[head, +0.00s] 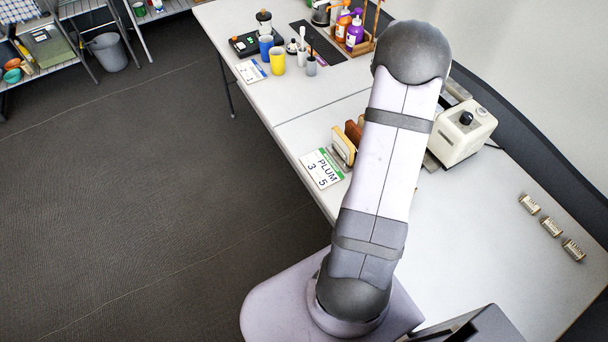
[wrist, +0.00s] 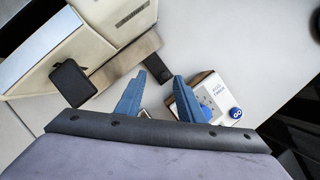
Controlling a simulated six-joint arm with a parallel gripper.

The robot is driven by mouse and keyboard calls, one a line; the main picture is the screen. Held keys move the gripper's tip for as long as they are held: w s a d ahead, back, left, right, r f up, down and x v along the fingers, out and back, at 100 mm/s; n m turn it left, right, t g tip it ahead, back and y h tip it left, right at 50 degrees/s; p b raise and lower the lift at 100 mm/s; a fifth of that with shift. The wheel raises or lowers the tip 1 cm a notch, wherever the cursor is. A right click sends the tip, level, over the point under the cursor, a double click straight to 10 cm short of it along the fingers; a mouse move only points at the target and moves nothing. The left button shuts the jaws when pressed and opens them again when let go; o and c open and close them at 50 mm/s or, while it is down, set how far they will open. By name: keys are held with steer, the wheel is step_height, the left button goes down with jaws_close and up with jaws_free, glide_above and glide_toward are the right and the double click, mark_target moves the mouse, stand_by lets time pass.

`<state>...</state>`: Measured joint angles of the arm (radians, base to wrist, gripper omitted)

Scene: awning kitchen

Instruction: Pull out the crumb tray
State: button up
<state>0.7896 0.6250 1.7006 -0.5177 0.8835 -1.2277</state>
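The cream toaster (head: 463,130) stands on the white table right of my arm in the head view. It fills the upper left of the wrist view (wrist: 75,45), with a black lever (wrist: 72,83) on its end. A grey-brown strip, seemingly the crumb tray (wrist: 128,68), shows low along its side, with a small dark tab (wrist: 158,68) at its outer end. My gripper (wrist: 160,76) is open, its blue fingertips apart on either side of the tab in the picture. I cannot tell whether they touch it. My arm hides the gripper in the head view.
A small box marked as a timer (wrist: 210,92), with a blue-and-white knob, lies beside the right finger. Three small labelled blocks (head: 551,226) lie at right.

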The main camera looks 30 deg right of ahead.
steer(key=w+a+r+t, duration=0.1)
steer(key=w+a, duration=0.2)
steer(key=w+a+r+t, duration=0.1)
steer(key=w+a, duration=0.1)
steer(key=a, duration=0.1)
steer(key=w+a+r+m, duration=0.1)
steer(key=w+a+r, duration=0.1)
steer(key=w+a, duration=0.1)
steer(key=shift+w+r+t, duration=0.1)
steer(key=shift+w+t, duration=0.25)
steer(key=shift+t, duration=0.05)
steer(key=s+a+f+m+y+b, duration=0.1)
steer(key=s+a+m, duration=0.1)
steer(key=a, duration=0.8)
steer(key=s+a+f+m+y+b, duration=0.1)
steer(key=s+a+f+m+b, duration=0.1)
steer(key=a, duration=0.9)
steer(key=shift+s+m+t, duration=0.2)
steer(key=shift+m+t, duration=0.1)
steer(key=shift+m, duration=0.2)
steer(key=shift+a, duration=0.1)
